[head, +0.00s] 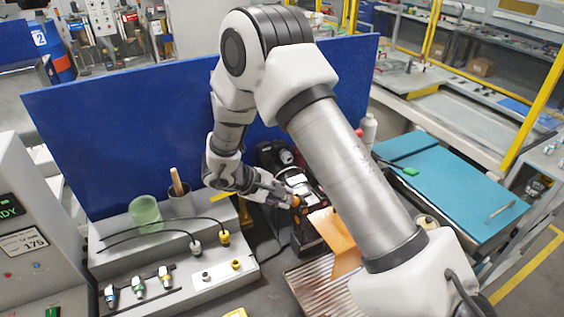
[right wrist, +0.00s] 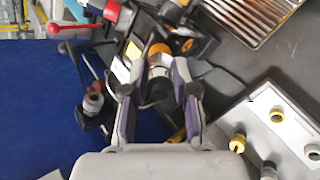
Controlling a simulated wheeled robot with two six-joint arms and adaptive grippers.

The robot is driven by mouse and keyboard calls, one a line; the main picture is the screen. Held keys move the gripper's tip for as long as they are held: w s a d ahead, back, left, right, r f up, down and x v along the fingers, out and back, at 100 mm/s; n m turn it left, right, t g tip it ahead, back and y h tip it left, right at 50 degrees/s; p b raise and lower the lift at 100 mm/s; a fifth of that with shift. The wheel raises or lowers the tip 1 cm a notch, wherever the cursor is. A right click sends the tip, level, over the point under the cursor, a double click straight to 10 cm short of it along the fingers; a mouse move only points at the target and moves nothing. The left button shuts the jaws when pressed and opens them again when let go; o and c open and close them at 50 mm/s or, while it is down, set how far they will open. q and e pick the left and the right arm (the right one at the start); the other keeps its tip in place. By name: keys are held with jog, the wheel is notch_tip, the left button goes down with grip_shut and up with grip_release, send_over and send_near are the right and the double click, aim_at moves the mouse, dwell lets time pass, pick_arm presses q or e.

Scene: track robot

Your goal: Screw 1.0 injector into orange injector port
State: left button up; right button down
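My right gripper (head: 280,195) reaches over the bench to a dark device (head: 305,232) in front of the blue panel. In the right wrist view its two fingers (right wrist: 159,75) close on the sides of a dark, roughly cylindrical injector (right wrist: 155,92). An orange ring (right wrist: 158,50) shows at the injector's far end, against the device; it also shows in the head view (head: 296,201). I cannot tell whether the ring belongs to the port or the injector, or how deep the injector sits. No 1.0 marking is readable. My left gripper is out of view.
A light grey tray (head: 215,292) holds several coloured fittings and small sockets. Two black cables with grey and yellow ends lie behind it. A green cup (head: 145,212) stands at the back left. A ribbed metal plate (head: 312,284) and an orange sheet (head: 334,235) are beside the device.

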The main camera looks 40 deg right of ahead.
dwell(0.3)
jog(key=m, duration=0.8)
jog(key=shift+m, duration=0.4)
jog(key=m, duration=0.3)
jog(key=m, duration=0.2)
jog(key=m+b, duration=0.1)
jog(key=m, duration=0.1)
jog(key=shift+f, duration=0.25)
jog(key=m+b, duration=0.2)
jog(key=m, duration=0.5)
jog(key=shift+r+m, duration=0.15)
jog(key=shift+m, duration=0.45)
